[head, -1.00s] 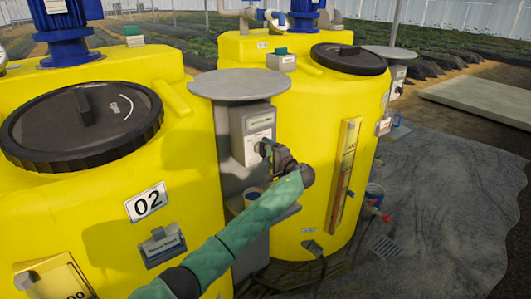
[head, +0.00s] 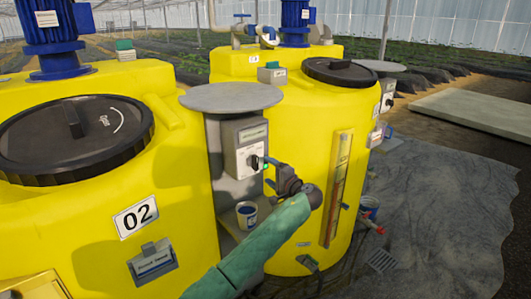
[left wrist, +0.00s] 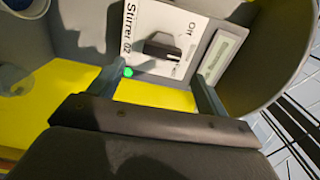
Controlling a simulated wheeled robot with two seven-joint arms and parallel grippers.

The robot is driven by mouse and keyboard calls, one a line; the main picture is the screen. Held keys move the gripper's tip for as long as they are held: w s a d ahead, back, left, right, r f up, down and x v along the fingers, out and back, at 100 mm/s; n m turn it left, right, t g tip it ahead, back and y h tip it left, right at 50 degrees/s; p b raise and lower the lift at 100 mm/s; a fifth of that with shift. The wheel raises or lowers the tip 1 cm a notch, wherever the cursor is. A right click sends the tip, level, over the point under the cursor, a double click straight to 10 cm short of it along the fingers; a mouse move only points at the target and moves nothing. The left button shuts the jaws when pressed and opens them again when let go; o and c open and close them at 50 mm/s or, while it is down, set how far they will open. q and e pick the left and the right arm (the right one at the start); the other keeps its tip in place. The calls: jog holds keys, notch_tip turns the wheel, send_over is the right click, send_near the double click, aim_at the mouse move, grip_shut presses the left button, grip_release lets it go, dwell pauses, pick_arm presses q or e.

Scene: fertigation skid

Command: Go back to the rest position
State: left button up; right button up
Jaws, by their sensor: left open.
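The grey Stirrer 02 switch box (head: 240,135) stands under a round grey plate, between the two yellow tanks. Its black knob (head: 255,162) is uncovered. My left gripper (head: 271,171) is just in front of the box, right beside the knob in the head view. In the left wrist view my left gripper (left wrist: 158,85) is open and empty. I cannot tell whether a finger touches the box. My right gripper is not in view.
Yellow tank 02 (head: 85,215) with a black lid is at the left; another yellow tank (head: 305,150) is behind at the right. A small cup (head: 247,212) stands on a shelf below the box. Grey ground sheeting (head: 430,220) lies open at the right.

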pick_arm(q)
jog(key=s+d+r+n+g+h, duration=0.2)
jog(key=s+r+n+h, duration=0.1)
jog(key=s+r+h, duration=0.4)
jog(key=s+a+n+g+h, duration=0.1)
jog(key=s+a+h, duration=0.15)
jog(key=s, duration=0.35)
jog(key=s+a+f+n+g, duration=0.1)
jog(key=s+a+f+g, duration=0.2)
jog(key=s+f, duration=0.9)
jog(key=s+a+f+n+g+h, duration=0.1)
jog(key=s+a+f+g, duration=0.2)
jog(key=s+a+f, duration=0.7)
jog(key=s+a+f+n+g+h, duration=0.1)
jog(key=s+a+f+g, duration=0.3)
jog(key=s+f, duration=1)
jog(key=s+a+n, duration=0.1)
jog(key=s+a, duration=0.1)
jog(key=s, duration=1.3)
jog(key=shift+a, duration=0.3)
jog(key=shift+s+h, duration=0.1)
jog(key=shift+h, duration=0.15)
